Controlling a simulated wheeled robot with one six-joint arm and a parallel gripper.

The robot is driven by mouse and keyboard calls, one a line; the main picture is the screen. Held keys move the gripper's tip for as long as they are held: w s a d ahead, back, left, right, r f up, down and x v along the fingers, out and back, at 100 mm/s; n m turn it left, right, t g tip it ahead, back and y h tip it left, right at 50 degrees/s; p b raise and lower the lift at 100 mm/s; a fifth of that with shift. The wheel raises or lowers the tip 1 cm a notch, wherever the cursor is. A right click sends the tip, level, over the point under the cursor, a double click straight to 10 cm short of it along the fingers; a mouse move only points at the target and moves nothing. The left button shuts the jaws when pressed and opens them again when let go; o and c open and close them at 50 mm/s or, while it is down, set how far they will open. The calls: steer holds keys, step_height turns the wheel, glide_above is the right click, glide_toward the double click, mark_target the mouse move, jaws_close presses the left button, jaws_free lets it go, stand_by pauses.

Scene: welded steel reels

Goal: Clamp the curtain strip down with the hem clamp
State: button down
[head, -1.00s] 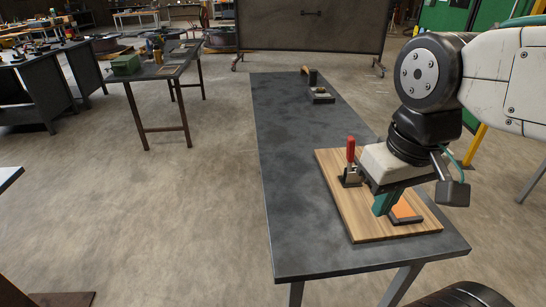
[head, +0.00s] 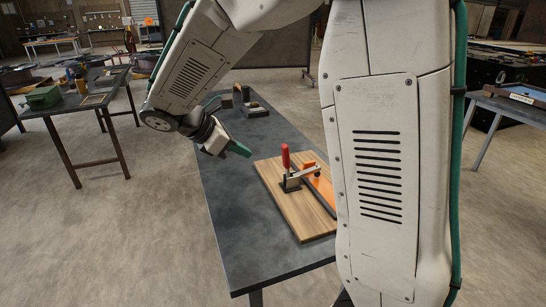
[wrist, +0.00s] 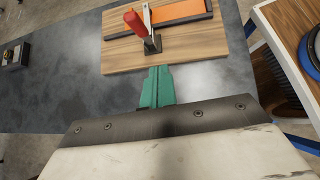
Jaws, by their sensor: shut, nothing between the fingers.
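The hem clamp (head: 290,182) has a red handle standing upright and is fixed on a wooden board. Its metal arm lies roughly level and reaches right across the orange curtain strip (head: 322,188); whether its tip presses on the strip is hard to tell. In the wrist view the clamp (wrist: 136,24) and the orange strip (wrist: 182,12), edged by a dark bar, show at the top. My gripper (head: 240,149) has green fingers, is shut and empty, and hangs above the bench left of the board, apart from the clamp. Its fingers (wrist: 156,88) point toward the board in the wrist view.
The wooden board (head: 283,207) lies on a dark bench (head: 235,235); my arm hides its right part. A dark fixture (head: 254,109) stands at the bench's far end. A side table (head: 75,105) with a green box is at left. The bench's near left surface is clear.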

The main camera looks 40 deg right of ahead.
steer(key=w+f+n, duration=0.1)
steer(key=w+n, duration=0.1)
steer(key=w, duration=0.1)
glide_toward(286, 160)
steer(key=shift+w+a+f+x, duration=0.3)
steer(key=shift+f+x, duration=0.05)
steer(key=shift+x, duration=2.6)
steer(key=shift+w+h, duration=0.15)
steer(key=shift+h, duration=0.25)
